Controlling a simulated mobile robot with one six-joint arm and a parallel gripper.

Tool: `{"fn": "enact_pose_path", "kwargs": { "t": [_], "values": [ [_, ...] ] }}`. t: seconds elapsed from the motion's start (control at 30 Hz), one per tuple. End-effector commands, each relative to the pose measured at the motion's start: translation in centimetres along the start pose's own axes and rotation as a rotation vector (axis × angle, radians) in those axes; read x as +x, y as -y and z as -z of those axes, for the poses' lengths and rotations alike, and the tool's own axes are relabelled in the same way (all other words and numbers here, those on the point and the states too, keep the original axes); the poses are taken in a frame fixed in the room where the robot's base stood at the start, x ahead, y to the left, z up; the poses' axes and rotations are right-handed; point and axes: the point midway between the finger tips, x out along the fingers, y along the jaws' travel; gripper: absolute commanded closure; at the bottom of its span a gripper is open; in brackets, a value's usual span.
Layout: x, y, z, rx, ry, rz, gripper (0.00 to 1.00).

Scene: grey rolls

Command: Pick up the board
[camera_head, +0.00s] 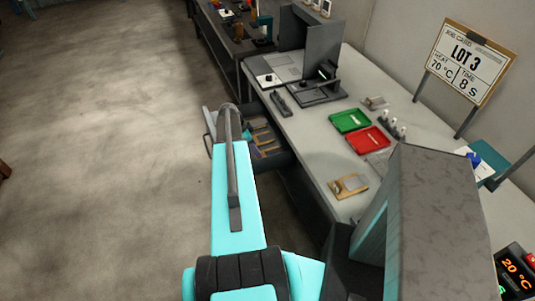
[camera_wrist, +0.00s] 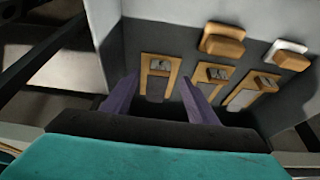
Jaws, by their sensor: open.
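In the wrist view, three tan boards with grey patches lie in a row on the dark floor of a drawer. The left board (camera_wrist: 146,66) shows between my gripper's two fingers. The middle board (camera_wrist: 211,73) and the right board (camera_wrist: 246,95) lie to its right, outside the jaws. My gripper (camera_wrist: 159,80) is open and points down at the left board; I cannot tell how far above it. In the head view, my arm hides most of the gripper. A similar tan board (camera_head: 349,185) lies on the worktable.
The open drawer (camera_head: 284,159) sticks out from under the worktable (camera_head: 318,140); its walls stand close around the boards. Tan blocks (camera_wrist: 222,46) lie in it too. A green tray (camera_head: 350,121) and a red tray (camera_head: 368,139) sit on the table. A job card (camera_head: 467,62) reads LOT 3.

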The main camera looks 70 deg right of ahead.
Motion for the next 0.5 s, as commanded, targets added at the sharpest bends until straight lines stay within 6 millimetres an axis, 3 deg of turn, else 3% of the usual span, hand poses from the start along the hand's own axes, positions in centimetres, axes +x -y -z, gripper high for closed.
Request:
{"fn": "enact_pose_path", "kwargs": {
  "t": [0.5],
  "values": [
    [3.7, 0.0, 0.1, 0.0, 0.0, 0.0, 0.47]
  ]
}}
